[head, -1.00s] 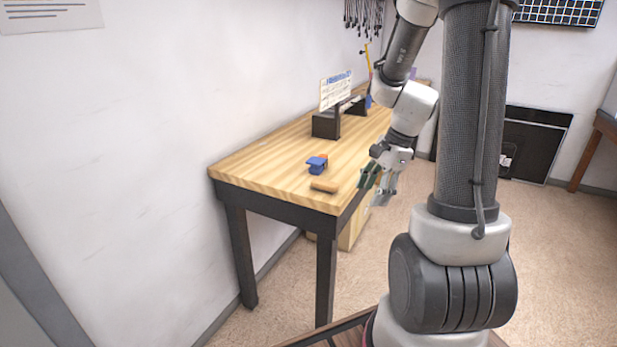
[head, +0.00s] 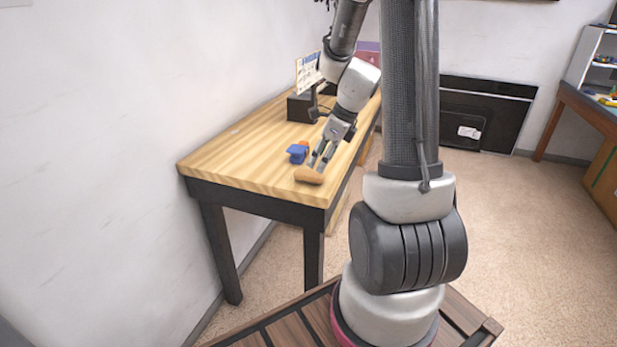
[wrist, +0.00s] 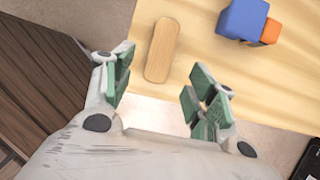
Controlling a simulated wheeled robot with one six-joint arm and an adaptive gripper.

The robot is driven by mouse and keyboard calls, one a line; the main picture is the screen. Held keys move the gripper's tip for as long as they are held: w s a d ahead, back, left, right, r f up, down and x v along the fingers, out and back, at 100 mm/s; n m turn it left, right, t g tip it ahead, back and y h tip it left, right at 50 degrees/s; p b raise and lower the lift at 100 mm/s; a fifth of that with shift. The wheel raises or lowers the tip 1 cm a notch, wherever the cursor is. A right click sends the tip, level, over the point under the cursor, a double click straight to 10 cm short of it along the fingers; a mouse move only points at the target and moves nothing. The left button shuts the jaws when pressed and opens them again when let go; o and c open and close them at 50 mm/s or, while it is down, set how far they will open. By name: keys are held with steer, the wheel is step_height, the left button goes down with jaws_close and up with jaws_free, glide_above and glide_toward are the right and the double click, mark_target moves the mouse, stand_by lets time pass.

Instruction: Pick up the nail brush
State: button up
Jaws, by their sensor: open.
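The nail brush (head: 309,175) is a light wooden, rounded oblong block. It lies near the front right corner of the wooden table (head: 225,158). In the wrist view the brush (wrist: 163,50) lies lengthwise ahead of my gripper, nearer the left finger. My gripper (wrist: 160,95) is open with nothing between its green-padded fingers. In the head view my gripper (head: 319,163) points down, just behind and above the brush. I cannot tell whether it touches the brush.
A blue object (head: 297,152) stands behind the brush; the wrist view shows it with an orange part (wrist: 270,32). A dark stand (head: 302,106) with a paper card (head: 308,72) is farther back. The table's left side is clear.

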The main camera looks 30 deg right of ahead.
mark_target(310, 173)
steer(key=x, duration=0.6)
steer(key=shift+w+a, duration=0.3)
steer(key=shift+w, duration=0.1)
steer(key=c, duration=1.1)
